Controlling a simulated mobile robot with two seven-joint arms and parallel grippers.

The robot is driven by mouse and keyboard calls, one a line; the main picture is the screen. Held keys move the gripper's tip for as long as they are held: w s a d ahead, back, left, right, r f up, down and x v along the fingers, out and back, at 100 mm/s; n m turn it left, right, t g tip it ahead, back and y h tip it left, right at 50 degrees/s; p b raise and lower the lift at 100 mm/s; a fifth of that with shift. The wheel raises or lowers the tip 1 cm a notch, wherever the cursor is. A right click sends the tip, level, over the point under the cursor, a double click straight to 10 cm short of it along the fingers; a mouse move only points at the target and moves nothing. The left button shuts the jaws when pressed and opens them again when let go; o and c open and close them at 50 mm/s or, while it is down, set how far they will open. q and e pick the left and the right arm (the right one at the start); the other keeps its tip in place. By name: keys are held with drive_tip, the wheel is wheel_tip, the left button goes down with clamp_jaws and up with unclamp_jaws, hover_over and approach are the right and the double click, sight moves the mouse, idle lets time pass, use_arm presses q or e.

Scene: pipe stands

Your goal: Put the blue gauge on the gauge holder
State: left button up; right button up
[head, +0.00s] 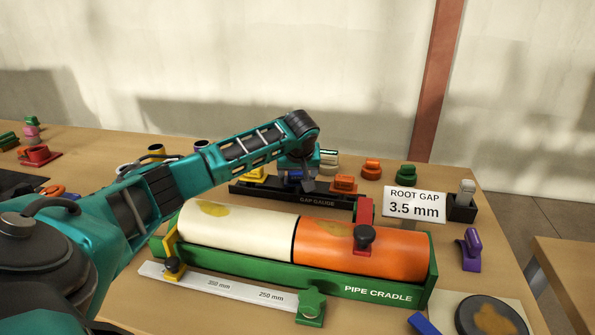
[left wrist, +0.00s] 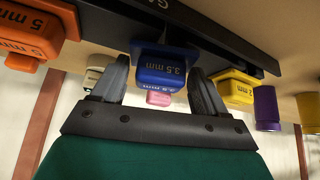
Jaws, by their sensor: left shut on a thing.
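The blue gauge (head: 291,175), marked 3.5 mm, is at the black gauge holder (head: 330,201) behind the pipe cradle, between a yellow gauge and an orange one. It also shows in the left wrist view (left wrist: 163,68), upside down against the holder (left wrist: 215,38). My left gripper (head: 297,181) reaches over from the left. In the left wrist view the fingers (left wrist: 162,88) are on either side of the blue gauge, shut on it. I cannot tell whether the gauge is fully seated. My right gripper is not in view.
The green pipe cradle (head: 340,287) with a cream and an orange pipe (head: 395,255) lies in front. The yellow gauge (left wrist: 236,88) and orange 5 mm gauge (left wrist: 35,30) are close beside my fingers. A ROOT GAP 3.5 mm sign (head: 414,205) stands at the right.

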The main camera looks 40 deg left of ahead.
use_arm(q)
drive_tip(key=shift+f, duration=0.25)
drive_tip(key=o, duration=1.3)
drive_tip(key=v, duration=0.7)
drive_tip(key=shift+r, duration=0.2)
drive_tip(key=shift+s+d+r, duration=0.1)
drive_tip(key=shift+s, duration=0.05)
drive_tip(key=p+v, duration=0.1)
drive_tip(key=v, duration=1.1)
drive_tip(key=shift+s+d+r, duration=0.2)
drive_tip(key=shift+r, duration=0.05)
